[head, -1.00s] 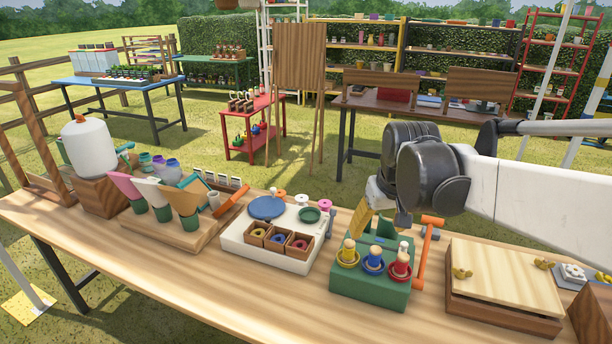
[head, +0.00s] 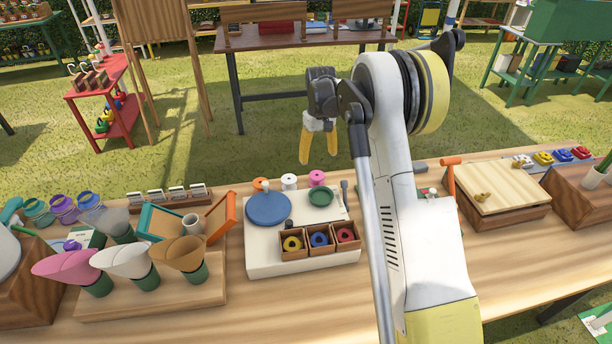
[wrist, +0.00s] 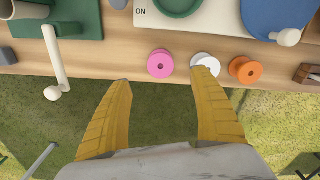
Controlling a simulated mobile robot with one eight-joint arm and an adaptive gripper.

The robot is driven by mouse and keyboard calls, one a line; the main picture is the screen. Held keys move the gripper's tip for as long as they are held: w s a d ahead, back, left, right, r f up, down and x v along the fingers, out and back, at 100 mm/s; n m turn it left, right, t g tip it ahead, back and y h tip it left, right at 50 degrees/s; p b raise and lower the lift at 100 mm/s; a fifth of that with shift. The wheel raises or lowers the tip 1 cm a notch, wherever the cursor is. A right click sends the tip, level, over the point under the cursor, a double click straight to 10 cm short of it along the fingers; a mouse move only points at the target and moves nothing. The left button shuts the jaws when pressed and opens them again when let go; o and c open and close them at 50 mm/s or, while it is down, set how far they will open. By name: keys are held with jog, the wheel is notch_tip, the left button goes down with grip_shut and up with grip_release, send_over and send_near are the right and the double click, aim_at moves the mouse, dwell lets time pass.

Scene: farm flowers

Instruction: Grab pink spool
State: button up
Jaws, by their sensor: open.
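The pink spool (head: 317,178) stands at the back edge of the wooden table, right of a white spool (head: 289,182) and an orange spool (head: 260,184). In the wrist view the pink spool (wrist: 160,63) lies beyond my fingertips, between their lines, with the white spool (wrist: 205,65) close to the right fingertip and the orange spool (wrist: 245,70) farther right. My gripper (head: 318,160) has yellow fingers. It is open and empty, pointing down above and behind the spools in the head view. Its fingers also show spread in the wrist view (wrist: 160,85).
A white board (head: 270,262) with a blue disc (head: 268,208), a green dish (head: 320,197) and small ring boxes stands in front of the spools. Paper cones in a wooden stand (head: 150,300) are at left. My arm hides part of the table at right.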

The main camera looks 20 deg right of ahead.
aim_at(317, 175)
notch_tip(317, 175, down, 5)
jog(key=shift+d+f+b, duration=0.1)
jog(key=shift+d+b, duration=0.05)
jog(key=shift+b, duration=0.7)
jog(key=f+b, duration=0.1)
jog(key=f, duration=0.1)
jog(key=f+b, duration=0.1)
jog(key=f, duration=0.2)
jog(key=shift+a+f+b, duration=0.2)
jog(key=shift+f+b, duration=0.05)
jog(key=shift+b, duration=0.1)
jog(key=shift+r, duration=0.1)
jog(key=c, duration=1.2)
